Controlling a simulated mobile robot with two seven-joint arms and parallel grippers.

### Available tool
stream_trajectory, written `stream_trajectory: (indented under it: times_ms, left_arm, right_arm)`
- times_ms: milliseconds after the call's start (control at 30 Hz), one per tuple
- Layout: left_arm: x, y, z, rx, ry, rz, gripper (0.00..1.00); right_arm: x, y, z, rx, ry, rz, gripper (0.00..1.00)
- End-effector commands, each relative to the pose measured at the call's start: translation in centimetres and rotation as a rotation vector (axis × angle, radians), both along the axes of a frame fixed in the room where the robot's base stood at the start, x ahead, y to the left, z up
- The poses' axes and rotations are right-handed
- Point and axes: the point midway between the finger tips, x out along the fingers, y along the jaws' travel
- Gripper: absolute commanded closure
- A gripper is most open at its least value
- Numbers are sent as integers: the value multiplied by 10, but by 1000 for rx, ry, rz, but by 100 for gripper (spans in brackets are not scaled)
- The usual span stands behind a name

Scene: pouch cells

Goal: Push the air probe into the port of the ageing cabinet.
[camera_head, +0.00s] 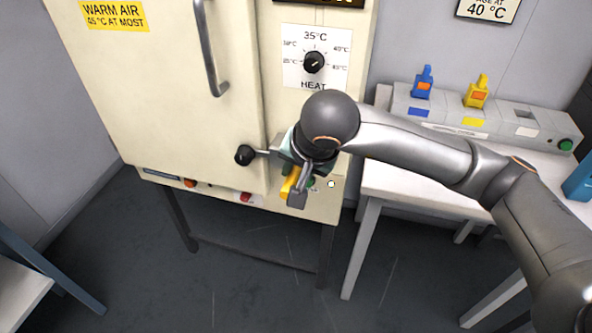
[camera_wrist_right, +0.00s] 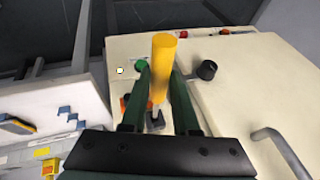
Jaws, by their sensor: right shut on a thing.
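The air probe (camera_wrist_right: 163,66) has a yellow handle and a thin grey stem. My right gripper (camera_wrist_right: 161,88) is shut on the probe, with its two dark green fingers on either side. The stem points at a small dark square piece, and I cannot tell whether it touches or enters it. In the head view the right gripper (camera_head: 297,188) is at the lower front of the cream ageing cabinet (camera_head: 180,110), with part of the yellow probe (camera_head: 288,186) showing beside it. The port cannot be made out clearly; the gripper and arm cover that area. My left gripper is not in view.
A black door knob (camera_head: 244,155) sits close left of the gripper. A bar handle (camera_head: 211,55) and a heat dial (camera_head: 314,62) are higher on the cabinet. A white table (camera_head: 385,185) with a grey charger-like box (camera_head: 500,122) stands at right. The floor in front is clear.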

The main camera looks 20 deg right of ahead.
Motion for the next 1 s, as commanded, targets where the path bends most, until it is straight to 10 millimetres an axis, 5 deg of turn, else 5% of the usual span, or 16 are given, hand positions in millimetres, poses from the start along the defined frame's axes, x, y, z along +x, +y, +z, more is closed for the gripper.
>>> stream_trajectory:
  times_ms: [1000]
  left_arm:
    - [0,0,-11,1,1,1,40]
  right_arm:
    - [0,0,-1,0,-1,0,100]
